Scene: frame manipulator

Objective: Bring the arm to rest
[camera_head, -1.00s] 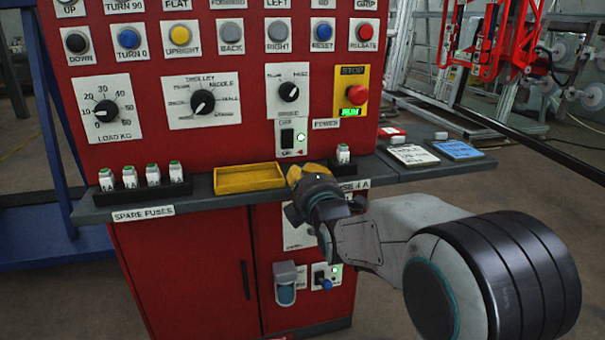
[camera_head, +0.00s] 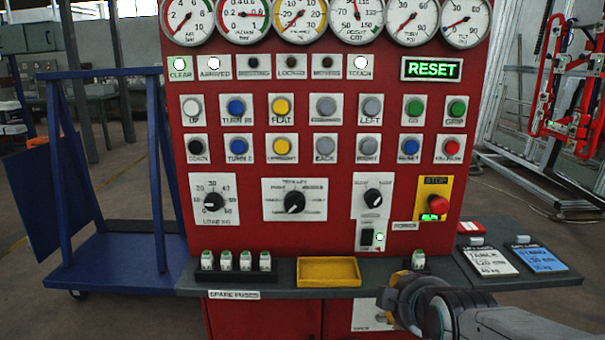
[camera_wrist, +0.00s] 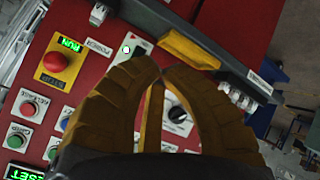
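My gripper (camera_head: 398,281) is at the lower right of the head view, in front of the shelf edge, to the right of the yellow tray. In the wrist view its two yellow-brown fingers (camera_wrist: 162,72) come together at the tips, with nothing seen held between them. The red control panel (camera_head: 340,225) stands behind it, and fills much of the wrist view too. My arm runs off the lower right of the head view, so most of it is out of the picture.
The grey shelf (camera_head: 285,293) carries the yellow tray (camera_head: 328,271), several spare fuses (camera_head: 235,261) at left, a single fuse (camera_head: 418,260) and two cards at right. A red stop button (camera_head: 438,204) sits above. A blue trolley (camera_head: 115,250) stands left, a red frame (camera_head: 545,90) right.

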